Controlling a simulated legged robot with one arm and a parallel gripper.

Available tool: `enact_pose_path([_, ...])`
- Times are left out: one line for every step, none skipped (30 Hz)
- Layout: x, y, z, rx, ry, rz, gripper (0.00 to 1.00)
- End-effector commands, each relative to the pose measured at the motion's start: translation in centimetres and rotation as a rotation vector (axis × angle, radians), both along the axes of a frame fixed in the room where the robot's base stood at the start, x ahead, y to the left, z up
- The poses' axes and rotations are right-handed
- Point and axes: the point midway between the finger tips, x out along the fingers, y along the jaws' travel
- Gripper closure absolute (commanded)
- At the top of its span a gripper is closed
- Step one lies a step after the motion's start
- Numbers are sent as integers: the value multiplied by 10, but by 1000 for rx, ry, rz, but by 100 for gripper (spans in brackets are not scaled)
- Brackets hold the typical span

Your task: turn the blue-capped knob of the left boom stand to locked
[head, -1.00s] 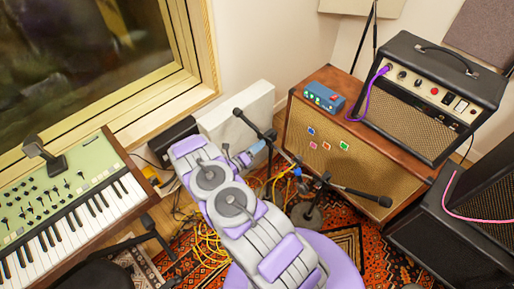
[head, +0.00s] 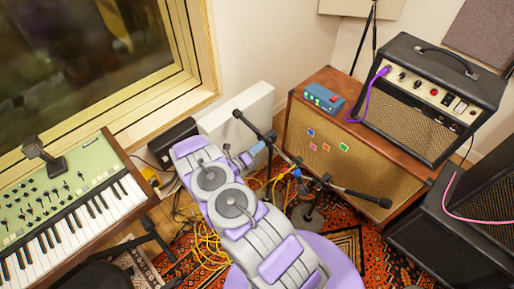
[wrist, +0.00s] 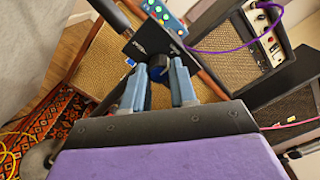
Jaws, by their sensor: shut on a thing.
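The boom stand's black clutch (wrist: 152,45) fills the upper middle of the wrist view, with its tube running off to the upper left. The blue-capped knob (wrist: 157,70) is on its near face. My gripper (wrist: 160,84) has its two blue-grey fingers on either side of the knob, shut on it. In the head view my gripper (head: 250,154) is at the black boom (head: 256,128), and my arm hides the knob there. The knob's lock marking cannot be read.
A wooden speaker cabinet (head: 310,150) with a black amp (head: 425,120) and a blue pedal (head: 324,98) stands right of the stand. A green keyboard (head: 70,195) is at left. Yellow cables (head: 208,245) lie on the patterned rug (head: 345,240).

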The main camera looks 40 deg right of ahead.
Motion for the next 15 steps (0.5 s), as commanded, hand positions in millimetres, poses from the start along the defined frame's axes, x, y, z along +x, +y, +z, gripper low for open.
enact_pose_path([1, 1, -1, 3, 0, 3, 100])
enact_pose_path([1, 1, -1, 3, -1, 3, 100])
enact_pose_path([1, 1, -1, 4, -3, 2, 100])
enact_pose_path([0, 1, -1, 4, -6, 2, 100])
enact_pose_path([0, 0, -1, 4, -10, 2, 100])
enact_pose_path([0, 0, -1, 5, -18, 2, 100])
enact_pose_path([0, 0, 0, 6, -26, 2, 100])
enact_pose_path([0, 0, 0, 7, -35, 3, 100])
enact_pose_path([1, 1, 0, 9, -50, 5, 100])
enact_pose_path([1, 1, 0, 10, -64, 5, 100])
enact_pose_path([1, 1, 0, 11, -78, 4, 100])
enact_pose_path([0, 0, 0, 13, -101, 2, 100])
enact_pose_path([0, 0, 0, 15, -120, 3, 100])
enact_pose_path([0, 1, 0, 17, -141, 4, 100])
enact_pose_path([0, 1, 0, 20, -172, 4, 100])
